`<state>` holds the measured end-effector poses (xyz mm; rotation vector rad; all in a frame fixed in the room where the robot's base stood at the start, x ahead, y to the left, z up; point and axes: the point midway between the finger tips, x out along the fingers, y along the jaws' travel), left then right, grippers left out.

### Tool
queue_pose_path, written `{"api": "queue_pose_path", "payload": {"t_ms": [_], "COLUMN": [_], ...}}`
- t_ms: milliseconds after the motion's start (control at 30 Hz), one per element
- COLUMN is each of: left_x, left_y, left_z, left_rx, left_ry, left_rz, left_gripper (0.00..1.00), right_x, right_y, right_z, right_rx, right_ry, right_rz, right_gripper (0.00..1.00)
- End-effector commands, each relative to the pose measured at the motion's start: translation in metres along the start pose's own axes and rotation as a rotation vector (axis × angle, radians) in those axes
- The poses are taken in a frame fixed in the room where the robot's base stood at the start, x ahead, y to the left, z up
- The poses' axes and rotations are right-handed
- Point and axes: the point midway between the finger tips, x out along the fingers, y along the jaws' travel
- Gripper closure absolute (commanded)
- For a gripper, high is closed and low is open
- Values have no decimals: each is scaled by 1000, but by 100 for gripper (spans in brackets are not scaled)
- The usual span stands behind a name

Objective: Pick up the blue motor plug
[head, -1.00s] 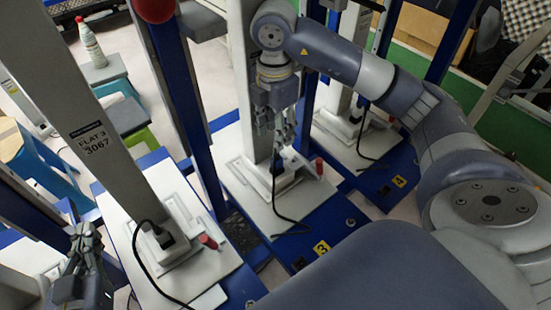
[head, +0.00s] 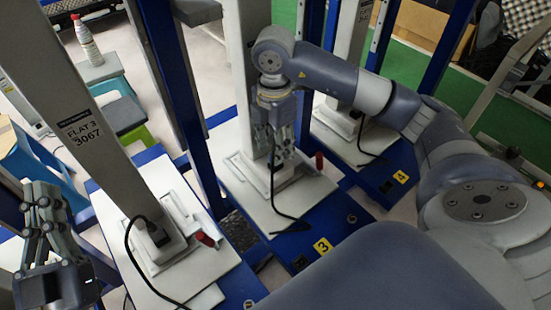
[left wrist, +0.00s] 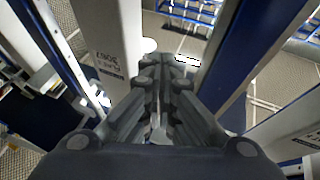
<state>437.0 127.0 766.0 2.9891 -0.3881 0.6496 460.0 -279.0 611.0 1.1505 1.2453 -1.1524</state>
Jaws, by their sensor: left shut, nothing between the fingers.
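I see no plug that is clearly blue. A dark plug (head: 159,236) with a black cable sits at the foot of the near grey column (head: 85,125). Another black cable (head: 275,205) hangs from the foot of the middle column, just under my right gripper (head: 275,156). Whether those fingers are open, or hold the cable's plug, is too small to tell. My left gripper (head: 42,190) is at the lower left, left of the near column and apart from the dark plug. In the left wrist view its fingers (left wrist: 166,62) are together and empty.
Red handles (head: 205,238) (head: 319,160) stand on the white plates beside the columns. Blue posts (head: 172,75) rise between the stations.

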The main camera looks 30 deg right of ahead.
Motion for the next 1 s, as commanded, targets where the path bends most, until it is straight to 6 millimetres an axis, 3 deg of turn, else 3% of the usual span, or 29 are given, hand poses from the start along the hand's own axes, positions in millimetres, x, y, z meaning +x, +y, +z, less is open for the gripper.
{"api": "queue_pose_path", "payload": {"t_ms": [433,833,867,1000], "left_x": [-13,-18,-18,-18], "left_y": [7,8,8,8], "left_z": [-64,-76,-76,-76], "left_rx": [-15,-18,-18,-18], "left_ry": [351,410,410,409], "left_rz": [15,17,17,17], "left_gripper": [100,100,100,100], "right_x": [34,38,38,38], "right_y": [-1,-1,-1,-1], "right_z": [3,2,2,2], "right_rx": [0,0,0,0], "right_ry": [0,0,0,0], "right_rz": [0,1,1,1], "right_gripper": [59,59,61,93]}}
